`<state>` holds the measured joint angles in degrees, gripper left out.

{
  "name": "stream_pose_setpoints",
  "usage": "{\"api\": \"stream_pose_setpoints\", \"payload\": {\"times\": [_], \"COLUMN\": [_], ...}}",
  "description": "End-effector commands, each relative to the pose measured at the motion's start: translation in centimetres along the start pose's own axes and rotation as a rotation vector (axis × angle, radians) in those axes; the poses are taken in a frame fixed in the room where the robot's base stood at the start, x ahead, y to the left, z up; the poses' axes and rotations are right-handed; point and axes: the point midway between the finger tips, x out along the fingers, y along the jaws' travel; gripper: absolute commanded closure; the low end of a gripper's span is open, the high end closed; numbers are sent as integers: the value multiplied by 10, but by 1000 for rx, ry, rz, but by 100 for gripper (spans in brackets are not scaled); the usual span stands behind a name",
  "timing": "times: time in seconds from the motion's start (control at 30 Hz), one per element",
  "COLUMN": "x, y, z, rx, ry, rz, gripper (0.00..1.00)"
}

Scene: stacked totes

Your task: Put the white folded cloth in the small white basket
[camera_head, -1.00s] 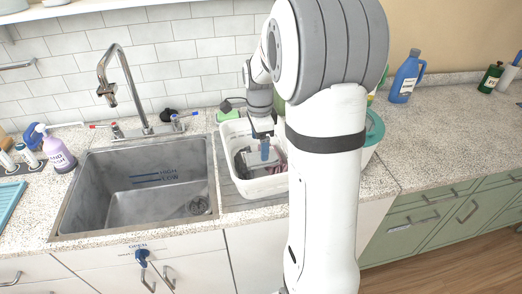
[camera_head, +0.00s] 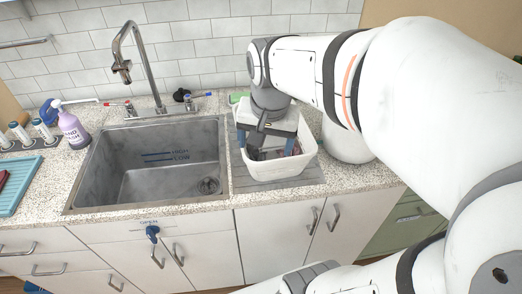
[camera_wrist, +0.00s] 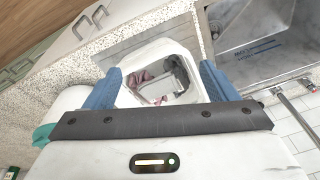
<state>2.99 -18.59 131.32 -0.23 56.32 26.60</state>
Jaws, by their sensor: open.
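The small white basket (camera_head: 284,172) stands on the counter just right of the sink. My gripper (camera_head: 267,143) points down over the basket, with its blue fingers spread apart and nothing seen between them. In the wrist view the basket (camera_wrist: 187,47) lies between and beyond the open fingers (camera_wrist: 160,70). Inside it are a pinkish cloth (camera_wrist: 143,77), dark grey cloth (camera_wrist: 178,74) and a pale, whitish piece (camera_wrist: 155,90). I cannot tell whether the pale piece is the white folded cloth. The gripper hides part of the contents.
The sink (camera_head: 150,160) with its tall faucet (camera_head: 124,62) is left of the basket. A purple hand wash bottle (camera_head: 72,130) and a teal rack (camera_head: 18,182) stand further left. A tiled wall (camera_head: 200,60) is close behind the basket.

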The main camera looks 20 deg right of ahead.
Motion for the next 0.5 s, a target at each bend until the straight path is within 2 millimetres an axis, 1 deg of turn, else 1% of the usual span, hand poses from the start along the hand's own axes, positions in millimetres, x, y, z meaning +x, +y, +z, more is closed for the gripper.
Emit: {"api": "stream_pose_setpoints", "payload": {"times": [0.03,0.1,0.2,0.27,0.33,0.5], "x": [0,4,8,10,11,12], "y": [3,7,12,14,19,20], "z": [19,38,56,63,64,65], "rx": [-116,-264,-413,-467,-500,-511], "ry": [20,41,63,71,76,76], "rz": [-12,-22,-29,-31,-31,-31], "gripper": [21,21,21,21,21,21]}}
